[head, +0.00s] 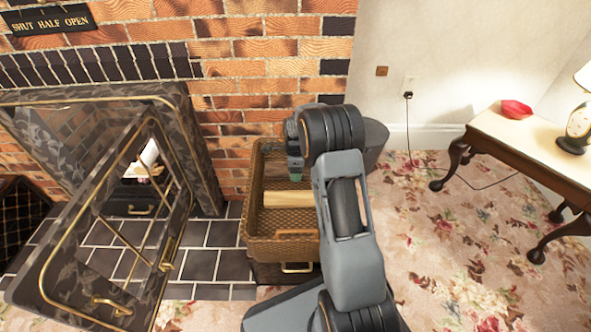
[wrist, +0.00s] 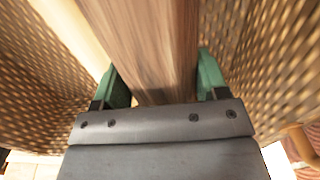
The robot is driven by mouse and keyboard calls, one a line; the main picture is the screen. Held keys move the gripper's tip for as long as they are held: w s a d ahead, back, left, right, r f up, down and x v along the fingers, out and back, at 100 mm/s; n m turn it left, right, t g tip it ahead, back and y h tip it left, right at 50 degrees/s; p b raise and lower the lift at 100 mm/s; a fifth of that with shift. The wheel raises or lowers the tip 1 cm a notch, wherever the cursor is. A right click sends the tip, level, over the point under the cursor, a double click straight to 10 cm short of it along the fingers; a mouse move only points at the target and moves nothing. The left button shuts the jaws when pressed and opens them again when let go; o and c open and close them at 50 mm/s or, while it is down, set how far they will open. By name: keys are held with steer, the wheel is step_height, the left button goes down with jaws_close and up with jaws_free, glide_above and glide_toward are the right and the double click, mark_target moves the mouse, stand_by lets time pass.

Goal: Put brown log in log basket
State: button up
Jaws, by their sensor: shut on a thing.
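The log basket (head: 256,222) is a brown woven box beside the brick wall, in the middle of the head view. My gripper (head: 295,165) points down into its far part. In the wrist view my gripper (wrist: 160,82) is shut on the brown log (wrist: 155,40), with a green finger on each side of it. The woven basket walls (wrist: 265,50) are on both sides of the log. The brown log is hidden behind my arm and gripper in the head view. Whether it touches the basket floor, I cannot tell.
A pale log (head: 288,199) lies in the basket; it also shows in the wrist view (wrist: 75,30). An open fireplace door (head: 165,265) stands to the left. A dark bin (head: 374,140) stands behind my arm. A side table (head: 500,140) stands at the right, with free carpet between.

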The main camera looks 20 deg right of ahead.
steer(key=shift+f, duration=0.5)
steer(key=o, duration=1.3)
steer(key=shift+c, duration=0.2)
